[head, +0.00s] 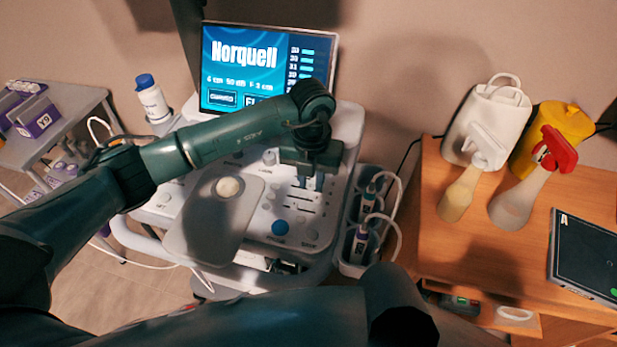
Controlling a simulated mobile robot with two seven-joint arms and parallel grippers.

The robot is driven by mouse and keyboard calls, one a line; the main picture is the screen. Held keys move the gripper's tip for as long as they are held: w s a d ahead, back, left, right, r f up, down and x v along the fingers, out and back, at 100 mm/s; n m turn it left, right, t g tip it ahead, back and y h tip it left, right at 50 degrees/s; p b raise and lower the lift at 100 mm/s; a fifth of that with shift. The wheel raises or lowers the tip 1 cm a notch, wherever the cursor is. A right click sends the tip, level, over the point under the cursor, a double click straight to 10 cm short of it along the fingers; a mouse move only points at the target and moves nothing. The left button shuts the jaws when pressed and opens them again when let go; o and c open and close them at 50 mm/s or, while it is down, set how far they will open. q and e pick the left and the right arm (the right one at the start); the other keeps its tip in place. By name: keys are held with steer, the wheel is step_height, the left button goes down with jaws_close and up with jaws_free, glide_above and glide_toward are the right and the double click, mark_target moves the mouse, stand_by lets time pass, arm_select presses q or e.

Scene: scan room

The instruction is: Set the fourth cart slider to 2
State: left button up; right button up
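The ultrasound cart's control panel (262,226) is in the middle of the head view, with a trackball, a blue knob and a group of short horizontal sliders (303,203). My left arm reaches in from the left across the panel. My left gripper (311,182) points down over the upper end of the slider group and hides part of it. I cannot tell which slider it is at, whether it touches one, or how far apart its fingers are. The slider numbers are too small to read. My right gripper is not in view.
The cart's lit screen (262,66) stands behind my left arm. Probe holders (362,222) with cables line the cart's right side. A wooden table (455,262) at right holds bottles, a yellow container and a tablet (590,255). A grey trolley (75,105) stands at left.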

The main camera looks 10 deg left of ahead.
mark_target(311, 185)
arm_select(q)
steer(key=shift+o, duration=1.3)
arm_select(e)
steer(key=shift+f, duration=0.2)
arm_select(q)
steer(key=shift+r, duration=0.35)
step_height(311, 185, up, 12)
steer(key=b, duration=0.1)
steer(key=shift+r+b, duration=0.25)
steer(key=shift+b, duration=0.05)
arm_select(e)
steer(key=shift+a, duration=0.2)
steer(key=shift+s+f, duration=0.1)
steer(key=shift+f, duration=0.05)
